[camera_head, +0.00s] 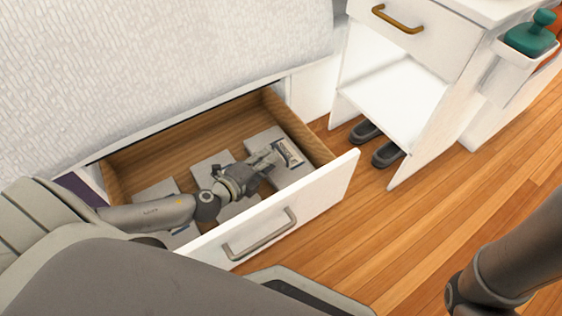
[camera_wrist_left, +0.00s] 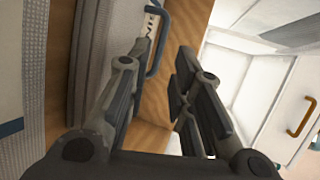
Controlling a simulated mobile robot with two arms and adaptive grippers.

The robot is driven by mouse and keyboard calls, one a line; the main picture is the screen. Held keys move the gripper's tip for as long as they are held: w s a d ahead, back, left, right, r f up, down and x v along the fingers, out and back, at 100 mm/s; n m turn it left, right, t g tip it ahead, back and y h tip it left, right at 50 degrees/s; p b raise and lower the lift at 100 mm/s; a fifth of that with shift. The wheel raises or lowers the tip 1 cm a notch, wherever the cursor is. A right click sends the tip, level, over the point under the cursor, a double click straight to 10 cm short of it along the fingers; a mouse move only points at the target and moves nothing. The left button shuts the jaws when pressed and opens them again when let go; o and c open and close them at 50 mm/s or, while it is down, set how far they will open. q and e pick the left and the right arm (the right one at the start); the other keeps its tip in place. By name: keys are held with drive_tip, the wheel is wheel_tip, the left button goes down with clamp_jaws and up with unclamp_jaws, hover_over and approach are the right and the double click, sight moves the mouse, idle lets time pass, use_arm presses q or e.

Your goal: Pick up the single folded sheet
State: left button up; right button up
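Light grey folded sheets lie in the open drawer (camera_head: 325,187), three showing in the head view: a right one (camera_head: 262,140), a middle one (camera_head: 211,166) and a left one (camera_head: 157,190). My left gripper (camera_head: 272,157) is over the right sheet and hides part of it. A dark-outlined pale patch shows at its fingertips; I cannot tell whether they touch it. In the left wrist view my left gripper (camera_wrist_left: 160,72) has its fingers apart, with nothing clearly held between them. A grey surface (camera_wrist_left: 97,45) and a blue loop (camera_wrist_left: 158,42) show beyond the fingers. My right gripper is out of view.
The wooden drawer side (camera_head: 296,125) is close to my left fingers. A white bedside cabinet (camera_head: 400,95) stands right of the drawer, with dark slippers (camera_head: 386,153) beneath. The bed (camera_head: 150,60) overhangs the drawer's back. Wood floor (camera_head: 430,210) is clear at the right.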

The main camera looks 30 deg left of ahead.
use_arm(q)
drive_tip(key=shift+b+x, duration=0.5)
drive_tip(key=shift+x, duration=0.25)
drive_tip(key=b+x, duration=0.2)
drive_tip(key=x, duration=0.1)
drive_tip(key=shift+s+f, duration=0.1)
drive_tip(key=shift+f, duration=0.1)
drive_tip(key=shift+w+f, duration=0.1)
drive_tip(key=shift+w, duration=0.35)
clamp_jaws()
